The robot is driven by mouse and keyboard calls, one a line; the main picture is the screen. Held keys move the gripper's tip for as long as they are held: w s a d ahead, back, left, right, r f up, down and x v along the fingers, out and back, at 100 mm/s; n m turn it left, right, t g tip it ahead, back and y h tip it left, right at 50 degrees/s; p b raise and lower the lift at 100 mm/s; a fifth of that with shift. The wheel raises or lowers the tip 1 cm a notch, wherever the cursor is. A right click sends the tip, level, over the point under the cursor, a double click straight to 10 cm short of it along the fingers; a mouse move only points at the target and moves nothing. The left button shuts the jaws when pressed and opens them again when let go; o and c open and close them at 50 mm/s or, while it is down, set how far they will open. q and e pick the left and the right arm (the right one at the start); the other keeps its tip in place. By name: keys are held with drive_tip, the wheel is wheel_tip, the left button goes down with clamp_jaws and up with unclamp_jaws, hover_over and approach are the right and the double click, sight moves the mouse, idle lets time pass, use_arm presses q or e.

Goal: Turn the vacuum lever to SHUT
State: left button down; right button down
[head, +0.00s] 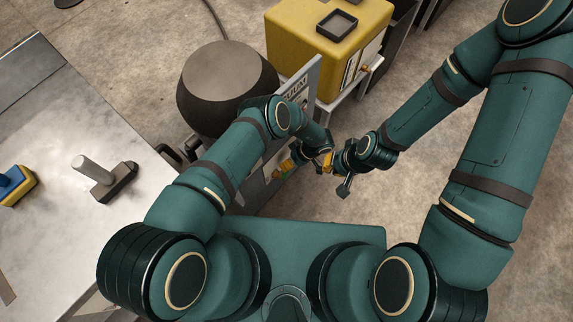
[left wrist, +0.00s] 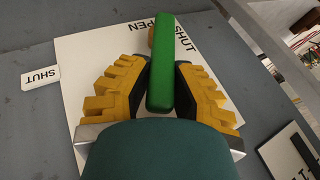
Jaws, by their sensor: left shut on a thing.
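The green lever (left wrist: 163,70) runs lengthwise in the left wrist view, in front of a white label plate (left wrist: 85,60). Its upper end lies beside the printed words SHUT and OPEN and covers part of OPEN. My left gripper (left wrist: 160,90) has its yellow-orange fingers on both sides of the lever and is shut on it. In the head view my left gripper (head: 284,169) is at the upright panel (head: 307,85) marked VACUUM, where the lever is mostly hidden. My right gripper (head: 329,162) is close by on the right, small and partly hidden, so its jaws are unclear.
A separate SHUT tag (left wrist: 42,77) sits left of the plate. A dark drum (head: 225,85) and a yellow box (head: 325,40) stand behind the panel. A metal table (head: 60,130) with a grey-handled tool (head: 105,180) is at left. Open floor (head: 400,225) lies at right.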

use_arm(q)
drive_tip(key=shift+w+d+f+g, duration=0.1)
drive_tip(key=shift+f+g, duration=0.2)
drive_tip(key=shift+w+y, duration=0.2)
drive_tip(key=shift+y, duration=0.2)
idle(0.3)
drive_tip(key=c, duration=0.8)
unclamp_jaws()
drive_tip(key=shift+d, duration=0.1)
drive_tip(key=v, duration=1.2)
drive_tip(key=shift+w, duration=0.25)
